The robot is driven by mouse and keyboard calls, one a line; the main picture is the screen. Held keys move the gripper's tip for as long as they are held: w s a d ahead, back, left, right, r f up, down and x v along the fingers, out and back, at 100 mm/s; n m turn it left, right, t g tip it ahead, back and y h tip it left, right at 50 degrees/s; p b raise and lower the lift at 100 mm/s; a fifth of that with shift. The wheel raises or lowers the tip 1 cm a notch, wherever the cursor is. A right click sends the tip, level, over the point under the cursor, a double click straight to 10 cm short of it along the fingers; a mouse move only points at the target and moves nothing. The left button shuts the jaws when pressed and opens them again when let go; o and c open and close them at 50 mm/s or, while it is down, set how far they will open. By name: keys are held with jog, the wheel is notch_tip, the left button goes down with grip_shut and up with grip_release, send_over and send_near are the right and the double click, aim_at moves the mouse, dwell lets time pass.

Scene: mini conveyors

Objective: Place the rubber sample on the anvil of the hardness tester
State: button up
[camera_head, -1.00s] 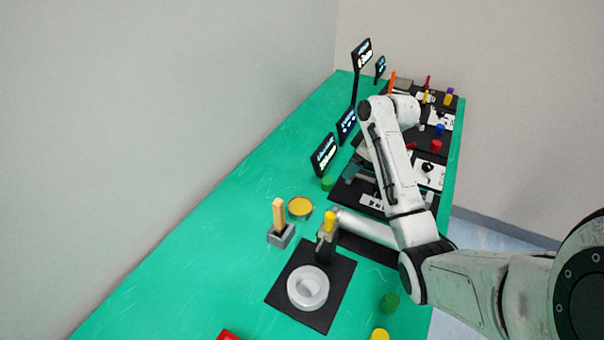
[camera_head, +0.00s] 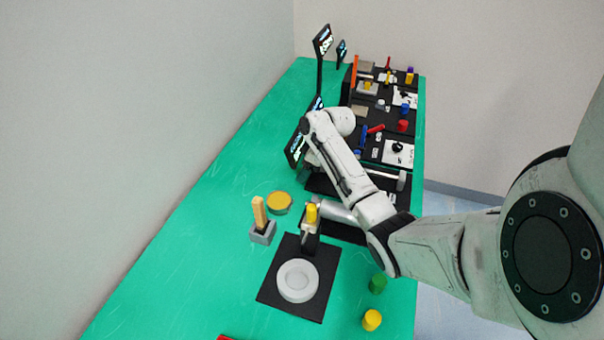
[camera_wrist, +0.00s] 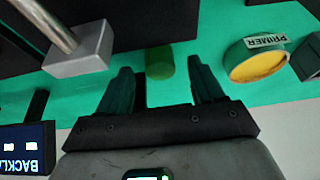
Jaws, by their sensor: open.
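My gripper (camera_wrist: 160,65) is open, with its two dark fingers apart in the wrist view. A dark green cylinder (camera_wrist: 159,58), possibly the rubber sample, shows in the gap between the fingertips. I cannot tell whether the fingers reach around it or stop short, and no contact is visible. A metal rod with a grey block (camera_wrist: 80,52) stands at upper left in the wrist view.
A yellow-topped primer tin (camera_wrist: 258,62) lies right of the fingers; it also shows in the head view (camera_head: 279,202). A dark screen (camera_wrist: 27,150) is at lower left. The green bench (camera_head: 170,260) is clear at left.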

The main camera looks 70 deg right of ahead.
jog(key=shift+x, duration=0.85)
jog(key=c, duration=1.2)
jog(key=shift+r, duration=0.1)
